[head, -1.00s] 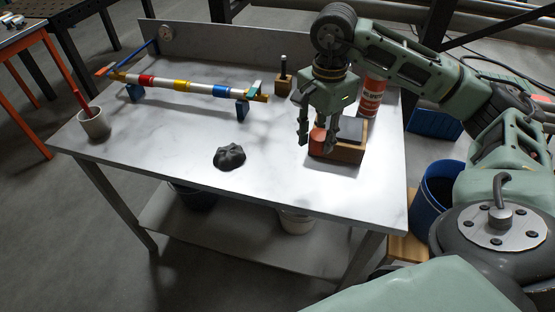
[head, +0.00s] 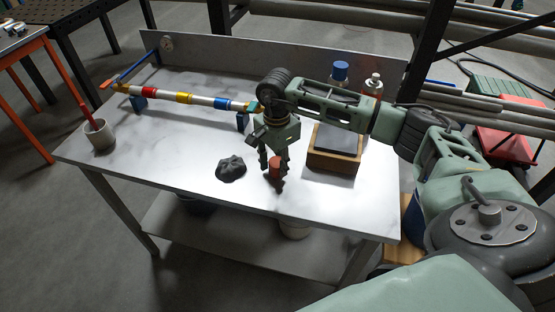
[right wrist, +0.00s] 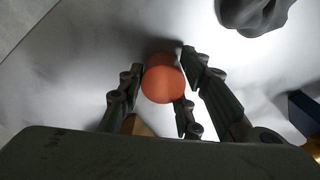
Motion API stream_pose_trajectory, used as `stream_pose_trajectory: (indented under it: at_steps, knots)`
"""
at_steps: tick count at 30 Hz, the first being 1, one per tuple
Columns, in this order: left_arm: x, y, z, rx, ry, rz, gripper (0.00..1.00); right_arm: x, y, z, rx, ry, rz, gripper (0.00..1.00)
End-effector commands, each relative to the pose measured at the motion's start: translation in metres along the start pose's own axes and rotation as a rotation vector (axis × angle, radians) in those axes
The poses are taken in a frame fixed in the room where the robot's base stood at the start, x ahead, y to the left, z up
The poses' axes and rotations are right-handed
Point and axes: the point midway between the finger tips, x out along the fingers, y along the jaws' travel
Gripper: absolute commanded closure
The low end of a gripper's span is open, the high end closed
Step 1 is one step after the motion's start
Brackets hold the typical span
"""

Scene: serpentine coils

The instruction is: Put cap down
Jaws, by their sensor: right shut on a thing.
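The cap is a small orange-red cylinder (head: 276,172) near the middle front of the table. My right gripper (head: 274,163) is above it, pointing down, with its fingers shut around it. In the right wrist view the cap's round orange face (right wrist: 164,84) shows between the fingers. The cap is very close to the tabletop, with a dark shadow beside it; I cannot tell whether it touches. My left gripper is not in view.
A dark lump (head: 230,168) lies just left of the cap. A wooden box with a dark top (head: 334,160) stands to the right. A striped rod on blue supports (head: 180,97) and a grey cup (head: 99,134) are farther left. The table's front strip (head: 200,200) is clear.

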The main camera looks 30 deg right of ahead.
Motion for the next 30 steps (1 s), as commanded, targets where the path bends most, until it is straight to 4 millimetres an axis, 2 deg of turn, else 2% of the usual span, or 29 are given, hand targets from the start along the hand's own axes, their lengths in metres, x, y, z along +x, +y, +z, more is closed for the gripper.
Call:
stream_pose_trajectory:
  at_steps: [9,10,16,28,30]
  knots:
    - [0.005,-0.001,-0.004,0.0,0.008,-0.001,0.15,0.005,0.0,0.0,0.0,0.0,-0.001,0.79]
    - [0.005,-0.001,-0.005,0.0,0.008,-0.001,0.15,0.004,0.0,0.0,0.0,0.0,-0.001,0.67]
    - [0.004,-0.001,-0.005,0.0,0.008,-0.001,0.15,0.003,0.0,0.0,0.0,0.0,0.0,0.5]
    - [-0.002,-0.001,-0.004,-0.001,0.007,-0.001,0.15,-0.003,0.0,0.0,0.0,0.0,-0.001,0.49]
    - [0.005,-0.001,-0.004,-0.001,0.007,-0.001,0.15,-0.008,-0.001,0.0,0.0,0.001,-0.004,0.49]
